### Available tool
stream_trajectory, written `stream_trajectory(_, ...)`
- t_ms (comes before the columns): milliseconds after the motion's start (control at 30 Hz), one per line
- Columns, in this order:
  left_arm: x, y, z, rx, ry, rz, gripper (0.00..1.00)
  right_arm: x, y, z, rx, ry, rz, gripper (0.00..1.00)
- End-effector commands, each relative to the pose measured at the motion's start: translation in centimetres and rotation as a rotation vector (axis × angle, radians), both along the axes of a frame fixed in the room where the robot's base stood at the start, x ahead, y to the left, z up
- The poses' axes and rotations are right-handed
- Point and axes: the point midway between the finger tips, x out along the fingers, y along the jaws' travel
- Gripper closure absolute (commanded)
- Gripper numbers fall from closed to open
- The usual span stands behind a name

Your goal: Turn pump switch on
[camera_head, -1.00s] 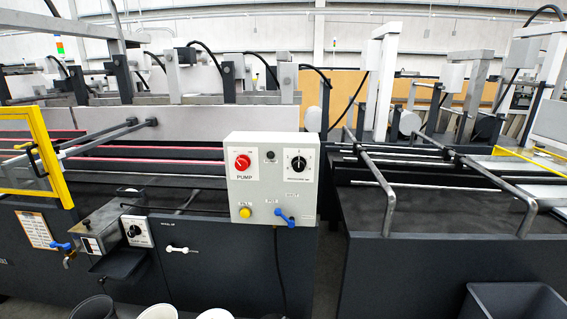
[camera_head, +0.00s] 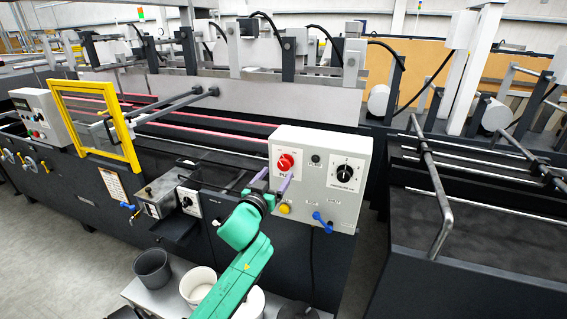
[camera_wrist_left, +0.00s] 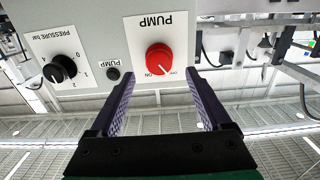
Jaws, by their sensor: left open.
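The pump switch is a round red knob (camera_head: 285,162) on a white plate at the upper left of the grey control box (camera_head: 318,150). In the left wrist view, which is upside down, the red knob (camera_wrist_left: 159,57) sits under the PUMP label, with small ON and OFF marks at its edge. My left gripper (camera_head: 272,182) is open and empty, just in front of and below the knob. In the wrist view its purple fingers (camera_wrist_left: 160,88) stand apart, on either side of the knob, not visibly touching it.
A black pressure dial (camera_head: 344,172), a yellow button (camera_head: 285,209) and a blue valve handle (camera_head: 322,221) are on the same box. A yellow-framed guard (camera_head: 98,120) stands left. White and grey buckets (camera_head: 152,268) stand below, near my green arm.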

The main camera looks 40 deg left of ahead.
Motion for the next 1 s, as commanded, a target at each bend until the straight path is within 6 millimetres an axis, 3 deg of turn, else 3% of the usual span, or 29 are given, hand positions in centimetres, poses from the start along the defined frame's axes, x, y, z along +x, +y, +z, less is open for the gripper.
stream_trajectory(100, 2.7, 0.9, 0.4, 0.001, -0.002, 0.000, 0.19, 0.4, 0.0, 1.0, 0.000, -0.006, 0.000, 0.24)
stream_trajectory(200, 4.1, 1.4, 0.2, 0.000, -0.001, 0.001, 0.19, 0.7, 0.0, 1.2, 0.001, -0.010, 0.001, 0.24)
stream_trajectory(533, 4.8, 1.7, -0.1, 0.000, 0.001, -0.001, 0.19, 0.7, -0.2, 1.2, -0.003, -0.011, 0.003, 0.24)
stream_trajectory(567, 4.8, 1.6, -0.1, 0.000, 0.001, -0.001, 0.26, 0.7, -0.2, 1.2, -0.003, -0.011, 0.003, 0.24)
stream_trajectory(700, 4.8, 1.7, -0.1, 0.000, 0.001, -0.001, 0.80, 0.7, -0.4, 1.2, -0.005, -0.010, 0.004, 0.24)
stream_trajectory(767, 4.8, 1.6, -0.1, 0.000, 0.001, -0.001, 1.00, 0.7, -0.4, 1.2, -0.006, -0.011, 0.003, 0.24)
stream_trajectory(1000, 4.8, 1.6, -0.1, 0.015, 0.006, -0.001, 1.00, 0.7, -0.5, 1.3, -0.006, -0.011, 0.003, 0.24)
